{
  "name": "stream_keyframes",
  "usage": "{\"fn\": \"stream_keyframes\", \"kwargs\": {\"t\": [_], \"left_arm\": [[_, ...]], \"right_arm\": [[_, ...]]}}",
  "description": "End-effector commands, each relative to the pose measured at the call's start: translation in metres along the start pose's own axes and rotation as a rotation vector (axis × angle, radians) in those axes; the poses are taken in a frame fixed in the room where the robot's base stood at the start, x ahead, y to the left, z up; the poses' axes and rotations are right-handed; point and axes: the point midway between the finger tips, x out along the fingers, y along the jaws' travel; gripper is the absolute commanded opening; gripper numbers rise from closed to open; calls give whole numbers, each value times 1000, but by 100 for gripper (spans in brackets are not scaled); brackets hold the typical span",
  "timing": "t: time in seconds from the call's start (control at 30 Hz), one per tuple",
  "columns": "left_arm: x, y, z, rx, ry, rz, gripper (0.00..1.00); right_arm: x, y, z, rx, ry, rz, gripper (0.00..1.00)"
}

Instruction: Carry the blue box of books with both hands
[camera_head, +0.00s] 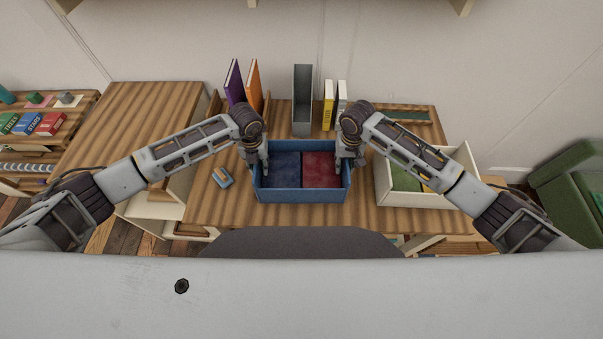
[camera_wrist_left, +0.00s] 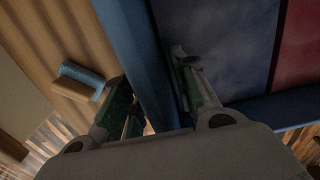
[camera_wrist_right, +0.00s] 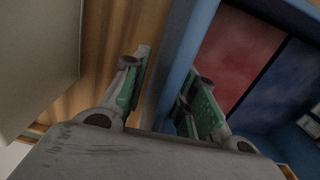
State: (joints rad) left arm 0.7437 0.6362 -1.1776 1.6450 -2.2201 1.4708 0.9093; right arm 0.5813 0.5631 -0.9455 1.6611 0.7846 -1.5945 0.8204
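The blue box (camera_head: 300,196) stands on the plank table with a dark blue book (camera_head: 282,170) and a red book (camera_head: 319,167) lying inside. My left gripper (camera_head: 257,166) is at the box's left wall. In the left wrist view its fingers (camera_wrist_left: 152,95) are apart, one outside and one inside the blue wall (camera_wrist_left: 138,55). My right gripper (camera_head: 346,162) is at the right wall. In the right wrist view its fingers (camera_wrist_right: 165,95) straddle that wall (camera_wrist_right: 187,50), with a gap on the outer side. Both grippers look open.
A cream box (camera_head: 383,188) with a green item stands close to the right. A small blue-and-tan object (camera_head: 222,178) lies to the left. Behind stand a grey holder (camera_head: 302,100), purple and orange books (camera_head: 253,84) and yellow and white books (camera_head: 328,104). A green chair (camera_head: 570,185) is far right.

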Motion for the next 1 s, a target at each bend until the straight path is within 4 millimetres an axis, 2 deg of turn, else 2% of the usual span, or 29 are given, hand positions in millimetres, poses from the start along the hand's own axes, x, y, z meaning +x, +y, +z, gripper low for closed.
{"fn": "stream_keyframes", "kwargs": {"t": [0.03,0.17,1.0], "left_arm": [[0,0,0,0,0,0,17],[0,0,0,0,0,0,0],[-2,0,1,-1,-3,-1,0]], "right_arm": [[0,0,0,0,0,0,17],[0,0,0,0,0,0,0],[-2,0,-1,0,2,-1,0]]}}
